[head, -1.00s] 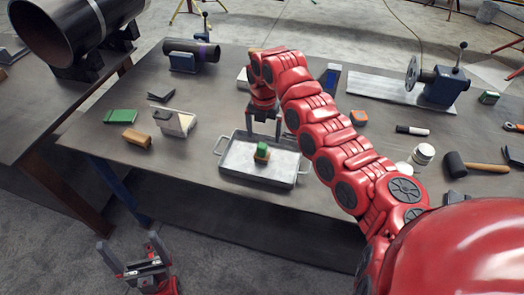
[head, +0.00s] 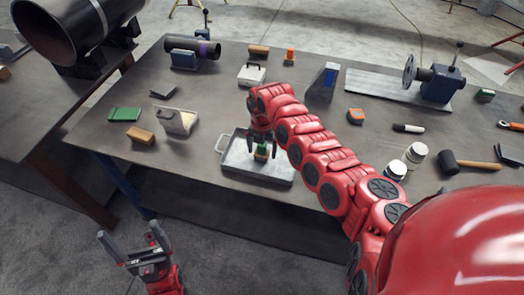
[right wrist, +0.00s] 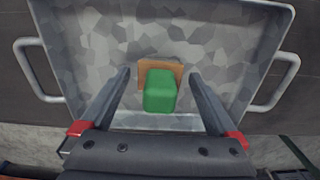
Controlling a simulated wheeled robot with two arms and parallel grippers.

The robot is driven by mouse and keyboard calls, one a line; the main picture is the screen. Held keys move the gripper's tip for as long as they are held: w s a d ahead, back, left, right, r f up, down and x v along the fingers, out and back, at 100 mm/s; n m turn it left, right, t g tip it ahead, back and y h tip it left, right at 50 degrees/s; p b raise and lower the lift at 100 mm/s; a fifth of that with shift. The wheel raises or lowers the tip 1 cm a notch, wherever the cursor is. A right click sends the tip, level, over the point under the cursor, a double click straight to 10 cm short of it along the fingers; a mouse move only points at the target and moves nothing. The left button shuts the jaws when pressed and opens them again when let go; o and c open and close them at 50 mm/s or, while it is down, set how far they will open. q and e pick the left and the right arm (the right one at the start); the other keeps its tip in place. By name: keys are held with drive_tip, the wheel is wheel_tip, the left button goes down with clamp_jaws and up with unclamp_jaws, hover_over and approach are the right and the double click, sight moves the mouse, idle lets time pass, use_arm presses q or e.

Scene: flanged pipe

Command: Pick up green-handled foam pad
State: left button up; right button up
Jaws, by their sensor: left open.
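The green-handled foam pad (head: 262,152) sits in a grey metal tray (head: 235,162) on the table. In the right wrist view its green handle (right wrist: 160,92) stands on a tan pad (right wrist: 146,71). My right gripper (head: 262,150) is low over the tray with its fingers on either side of the pad. In the right wrist view the right gripper (right wrist: 160,78) is open, with gaps between both fingers and the pad. My left gripper (head: 132,245) is open and empty, below and in front of the table's front edge.
A green block (head: 124,114), a tan block (head: 140,136) and a grey bin (head: 176,122) lie left of the tray. White jars (head: 414,155) and a mallet (head: 452,162) lie to the right. Tray handles (right wrist: 30,70) stick out at its sides.

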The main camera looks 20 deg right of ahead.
drive_tip(key=c, duration=1.3)
drive_tip(key=shift+o, duration=0.2)
drive_tip(key=shift+r, duration=0.1)
